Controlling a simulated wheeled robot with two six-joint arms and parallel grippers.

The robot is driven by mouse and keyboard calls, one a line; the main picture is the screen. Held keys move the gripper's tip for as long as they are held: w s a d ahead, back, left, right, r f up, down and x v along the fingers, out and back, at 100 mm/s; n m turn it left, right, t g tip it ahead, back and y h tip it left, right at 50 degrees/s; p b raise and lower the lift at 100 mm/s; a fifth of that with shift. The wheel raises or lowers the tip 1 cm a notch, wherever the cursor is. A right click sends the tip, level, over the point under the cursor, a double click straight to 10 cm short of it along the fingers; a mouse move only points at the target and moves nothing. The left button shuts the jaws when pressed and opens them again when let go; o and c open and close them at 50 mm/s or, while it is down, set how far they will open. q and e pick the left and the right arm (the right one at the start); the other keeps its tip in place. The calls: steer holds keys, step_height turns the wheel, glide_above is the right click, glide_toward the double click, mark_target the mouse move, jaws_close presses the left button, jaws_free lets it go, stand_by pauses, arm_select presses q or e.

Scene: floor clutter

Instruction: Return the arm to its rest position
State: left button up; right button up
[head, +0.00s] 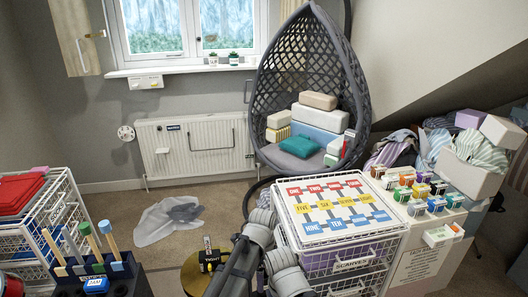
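One of my arms, most likely the right, shows at the bottom centre of the head view, with thick grey joints and a dark link running down to the bottom edge. It is folded close in front of the white wire-basket unit. No gripper fingertips show, so I cannot see whether that gripper holds anything. My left arm and gripper are not clearly in view.
A white wire-basket unit (283,222) with a word-covered top stands right of the arm. A round yellowish-brown stool (192,274) is left of it. A grey cloth (168,220) lies on the carpet. A hanging chair (345,85) and radiator (196,146) stand behind.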

arm_select(q)
steer(key=s+a+n, duration=0.4)
steer(key=a+n, duration=0.4)
steer(key=n, duration=0.2)
steer(key=s+a+n, duration=0.4)
steer(key=a+n, duration=0.5)
steer(key=s+d+f+m+b, duration=0.1)
steer(key=d+f+b, duration=0.2)
steer(key=f+b, duration=0.4)
steer(key=s+d+f+m+y+b, duration=0.1)
steer(key=s+d+f+b, duration=0.1)
steer(key=d+f+b, duration=0.2)
steer(key=s+d+f+m+b, duration=0.1)
steer(key=d+f+b, duration=0.3)
steer(key=f+b, duration=0.7)
steer(key=shift+s, duration=0.75)
arm_select(e)
step_height(320, 180, down, 22)
steer(key=shift+w, duration=0.25)
steer(key=shift+d, duration=0.1)
